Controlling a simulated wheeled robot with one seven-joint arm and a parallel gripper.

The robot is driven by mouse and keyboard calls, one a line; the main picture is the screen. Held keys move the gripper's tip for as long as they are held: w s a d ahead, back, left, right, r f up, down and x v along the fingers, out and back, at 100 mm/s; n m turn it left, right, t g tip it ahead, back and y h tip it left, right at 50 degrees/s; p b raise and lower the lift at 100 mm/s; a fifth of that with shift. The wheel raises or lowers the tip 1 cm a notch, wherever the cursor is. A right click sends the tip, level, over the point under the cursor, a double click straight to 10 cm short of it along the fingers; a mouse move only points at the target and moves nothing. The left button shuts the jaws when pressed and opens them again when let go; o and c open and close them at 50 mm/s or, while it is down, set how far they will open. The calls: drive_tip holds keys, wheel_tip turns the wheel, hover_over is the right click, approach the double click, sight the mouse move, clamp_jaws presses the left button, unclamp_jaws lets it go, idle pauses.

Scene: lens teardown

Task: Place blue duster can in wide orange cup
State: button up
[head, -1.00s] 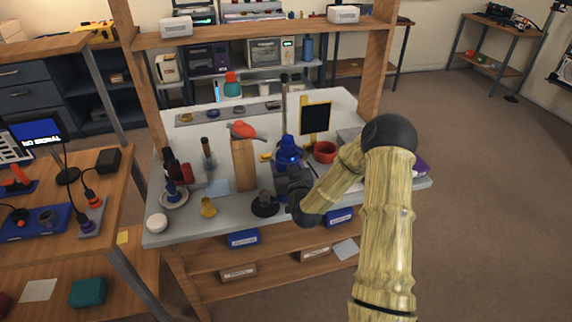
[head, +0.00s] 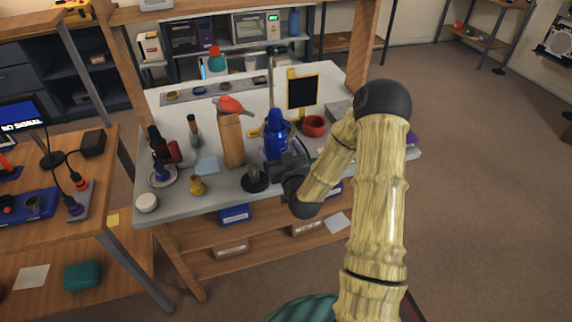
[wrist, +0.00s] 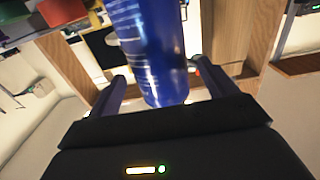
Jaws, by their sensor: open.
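The blue duster can (head: 274,138) stands upright on the grey workbench, right of a tall wooden block. A wide red-orange cup (head: 314,126) sits just behind it to the right, and I take it as the wide orange cup. My gripper (head: 281,155) is open at the near side of the can, and its fingers are hard to make out in the head view. In the wrist view the can (wrist: 150,50) rises between the two dark fingers of my gripper (wrist: 156,72), with gaps visible on both sides. The cup cannot be made out clearly there.
The wooden block (head: 231,140) with a red-orange item (head: 232,104) on top stands close left of the can. A black panel (head: 303,92) stands behind the cup.

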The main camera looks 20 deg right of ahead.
drive_tip(key=s, duration=0.6)
drive_tip(key=shift+b, duration=0.4)
drive_tip(key=shift+s+a, duration=0.1)
drive_tip(key=s+a+f+n+g+y, duration=0.1)
drive_tip(key=s+a+f+n+g, duration=0.2)
drive_tip(key=g, duration=0.4)
drive_tip(key=s+r+m+g, duration=0.1)
drive_tip(key=s+g, duration=0.3)
drive_tip(key=s, duration=0.4)
drive_tip(key=s+a+r+m+g+h, duration=0.1)
drive_tip(key=s+r+g, duration=0.3)
drive_tip(key=s, duration=0.4)
drive_tip(key=shift+s+a+r+m, duration=0.2)
drive_tip(key=shift+s+a+m, duration=0.1)
drive_tip(key=shift+m, duration=0.2)
drive_tip(key=shift+c, duration=0.2)
